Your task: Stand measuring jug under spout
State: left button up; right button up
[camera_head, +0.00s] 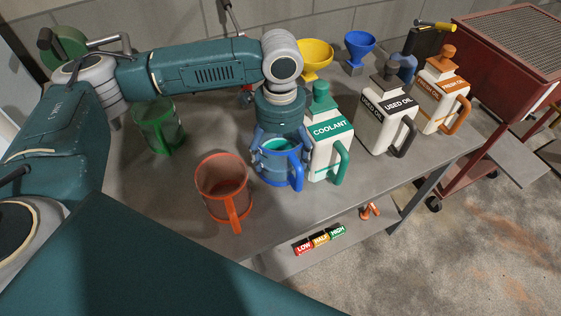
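A translucent blue jug (270,174) with a handle is near the front of the grey bench, with teal visible inside it. My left gripper (281,138) points down at its top from above. Its fingertips blend with the jug, so I cannot tell whether they grip it. I cannot tell whether the jug's base touches the bench. A red-orange jug (222,190) stands to its left, near the front edge. A green jug (159,128) stands further back left. No spout is clearly identifiable. My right gripper is not in view.
A white coolant container (325,150) stands close right of the blue jug. Yellow (315,55) and blue (359,45) funnels stand behind. Low/half/high labels (320,239) lie below the front edge. A red cart (505,70) is at right.

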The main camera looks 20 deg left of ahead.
pick_arm(q)
jog(key=shift+w+f, duration=0.1)
jog(key=shift+f, duration=0.4)
notch_tip(320, 180, down, 3)
jog(key=shift+f+p, duration=0.15)
jog(key=shift+p, duration=0.15)
jog(key=shift+f, duration=0.35)
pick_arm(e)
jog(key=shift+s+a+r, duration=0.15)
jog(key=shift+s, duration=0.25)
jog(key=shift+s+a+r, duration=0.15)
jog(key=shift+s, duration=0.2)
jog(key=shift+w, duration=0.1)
pick_arm(q)
jog(key=o, duration=1.7)
jog(key=shift+f, duration=0.1)
jog(key=shift+c, duration=0.2)
jog(key=shift+o, duration=0.8)
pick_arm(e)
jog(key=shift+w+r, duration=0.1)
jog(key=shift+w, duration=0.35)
